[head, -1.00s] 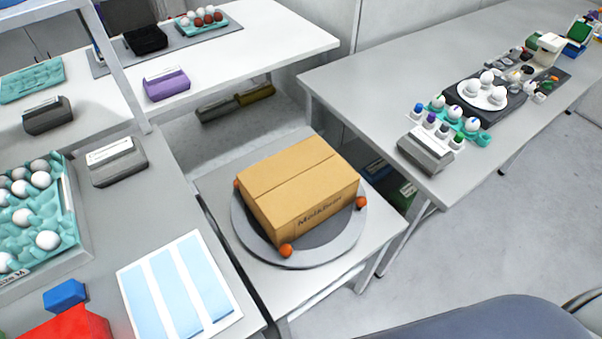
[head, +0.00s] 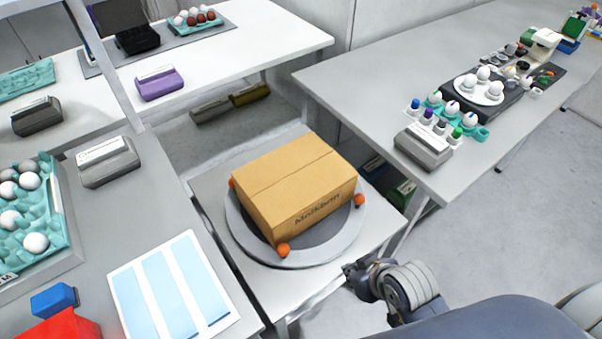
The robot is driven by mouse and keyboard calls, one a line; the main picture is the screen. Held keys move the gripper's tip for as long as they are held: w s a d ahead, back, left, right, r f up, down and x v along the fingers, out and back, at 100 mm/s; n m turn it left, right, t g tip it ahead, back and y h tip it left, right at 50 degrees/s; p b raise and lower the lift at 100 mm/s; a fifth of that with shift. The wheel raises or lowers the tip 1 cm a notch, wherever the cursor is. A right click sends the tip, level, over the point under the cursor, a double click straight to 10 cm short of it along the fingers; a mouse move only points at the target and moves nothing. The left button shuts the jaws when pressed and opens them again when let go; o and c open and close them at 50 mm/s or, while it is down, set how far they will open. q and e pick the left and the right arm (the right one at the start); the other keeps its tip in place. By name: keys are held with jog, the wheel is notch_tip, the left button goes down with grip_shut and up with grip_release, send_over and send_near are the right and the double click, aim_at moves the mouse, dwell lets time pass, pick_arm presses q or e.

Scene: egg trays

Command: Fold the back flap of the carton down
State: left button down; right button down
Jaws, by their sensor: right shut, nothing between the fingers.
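The brown cardboard carton (head: 293,184) sits on a round grey turntable (head: 240,232) on a small table. Its top looks closed, with a seam running across it, and no flap stands up. Lettering shows on its front side. Orange balls (head: 283,250) sit at the turntable's rim around the carton. My right gripper (head: 351,271) is shut and empty, at the front right edge of the small table, apart from the carton. My left gripper is not in view.
A teal egg tray (head: 62,215) with white eggs is on the left table, beside a white sheet with blue stripes (head: 172,287). The right table (head: 360,95) carries a plate of eggs and several coloured-cap bottles. Floor is free at lower right.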

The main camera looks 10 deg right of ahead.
jog(key=w+a+r+n+t+y, duration=0.25)
jog(key=w+r+t, duration=0.25)
jog(key=w+r, duration=0.4)
notch_tip(320, 180, up, 6)
jog(key=t+y+p, duration=0.2)
jog(key=t, duration=0.2)
send_over(301, 181)
jog(key=shift+s+d+f+m, duration=0.1)
jog(key=shift+s+f+m, duration=0.1)
jog(key=shift+m, duration=0.15)
jog(key=f, duration=0.3)
jog(key=shift+w+f, duration=0.2)
jog(key=shift+f+b, duration=0.3)
jog(key=shift+f, duration=0.15)
jog(key=shift+f+g+p, duration=0.3)
jog(key=shift+p, duration=0.65)
jog(key=shift+f, duration=0.35)
